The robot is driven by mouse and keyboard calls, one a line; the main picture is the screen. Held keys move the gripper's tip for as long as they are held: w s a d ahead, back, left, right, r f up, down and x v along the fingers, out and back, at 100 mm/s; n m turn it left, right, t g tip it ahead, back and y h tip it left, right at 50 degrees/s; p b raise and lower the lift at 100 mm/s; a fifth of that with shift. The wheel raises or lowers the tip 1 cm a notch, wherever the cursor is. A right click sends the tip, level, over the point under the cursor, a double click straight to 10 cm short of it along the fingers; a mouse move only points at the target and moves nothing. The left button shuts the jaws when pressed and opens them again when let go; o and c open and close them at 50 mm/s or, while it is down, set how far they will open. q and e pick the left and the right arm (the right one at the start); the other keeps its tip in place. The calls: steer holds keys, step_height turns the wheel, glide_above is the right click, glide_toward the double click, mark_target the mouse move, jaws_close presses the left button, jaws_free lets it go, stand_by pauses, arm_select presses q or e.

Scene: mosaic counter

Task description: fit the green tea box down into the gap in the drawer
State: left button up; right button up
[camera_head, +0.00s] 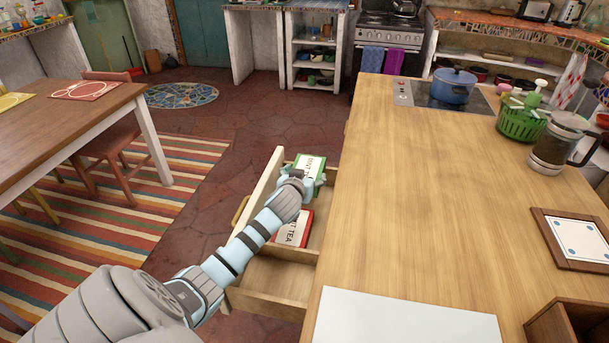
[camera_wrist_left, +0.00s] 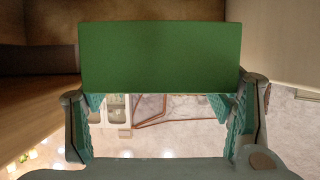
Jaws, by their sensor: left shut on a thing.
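The green tea box (camera_head: 313,164) with a white label is at the far end of the open wooden drawer (camera_head: 268,185). My left gripper (camera_head: 303,181) is shut on it, and its arm covers part of the box and drawer. In the left wrist view the green tea box (camera_wrist_left: 160,57) spans the space between the two fingers of my left gripper (camera_wrist_left: 163,100). A red tea box (camera_head: 299,228) lies in the drawer nearer to me. I cannot tell how deep the green box sits. My right gripper is not in view.
A divider (camera_head: 280,251) separates the boxes from an empty near compartment (camera_head: 270,274). The wooden counter (camera_head: 420,180) borders the drawer on the right, with a white board (camera_head: 405,318) at its near end. A striped rug (camera_head: 110,215) lies on the left.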

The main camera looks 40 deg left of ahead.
arm_select(q)
steer(key=shift+f+b, duration=0.95)
steer(key=shift+f, duration=0.25)
stand_by(0.9)
steer(key=shift+d+f, duration=0.1)
steer(key=shift+f, duration=0.15)
steer(key=shift+f+b, duration=0.3)
steer(key=shift+b, duration=0.05)
steer(key=shift+f+b, duration=0.5)
steer(key=shift+f, duration=0.1)
steer(key=o, duration=1.3)
